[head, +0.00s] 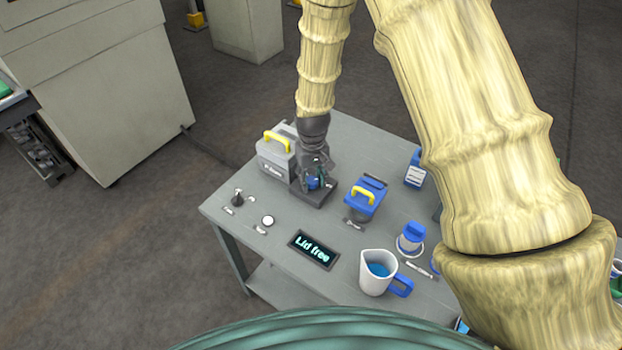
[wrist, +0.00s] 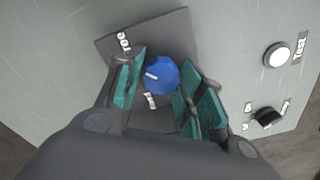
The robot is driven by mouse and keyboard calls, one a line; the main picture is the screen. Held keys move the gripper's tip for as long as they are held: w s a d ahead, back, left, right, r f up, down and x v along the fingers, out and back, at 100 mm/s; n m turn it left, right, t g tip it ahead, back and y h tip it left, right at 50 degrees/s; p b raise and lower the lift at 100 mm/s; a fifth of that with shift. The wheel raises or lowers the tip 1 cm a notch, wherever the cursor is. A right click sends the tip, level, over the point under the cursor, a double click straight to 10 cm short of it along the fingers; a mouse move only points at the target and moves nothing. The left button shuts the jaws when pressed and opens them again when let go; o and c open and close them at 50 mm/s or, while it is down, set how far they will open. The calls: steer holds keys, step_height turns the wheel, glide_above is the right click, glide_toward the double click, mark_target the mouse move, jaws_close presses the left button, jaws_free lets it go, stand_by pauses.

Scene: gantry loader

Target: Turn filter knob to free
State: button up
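The filter knob (wrist: 162,76) is blue and round with a white pointer line, seen in the wrist view on a dark grey plate (wrist: 172,27). The plate carries small white labels, one above left and one below the knob, only partly readable. My gripper (wrist: 158,88) has its teal-padded fingers on both sides of the knob, with a visible gap at least on the right, so it looks open around it. In the head view my gripper (head: 316,178) points down over the plate next to the grey box, and the knob (head: 313,183) is mostly hidden by the fingers.
Nearer are a display reading "Lid free" (head: 312,249), a jug (head: 376,273), a white button (head: 268,221) and a black switch (head: 239,196).

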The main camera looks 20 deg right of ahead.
mark_target(312, 180)
steer(key=shift+o, duration=1)
step_height(312, 180, up, 12)
stand_by(0.5)
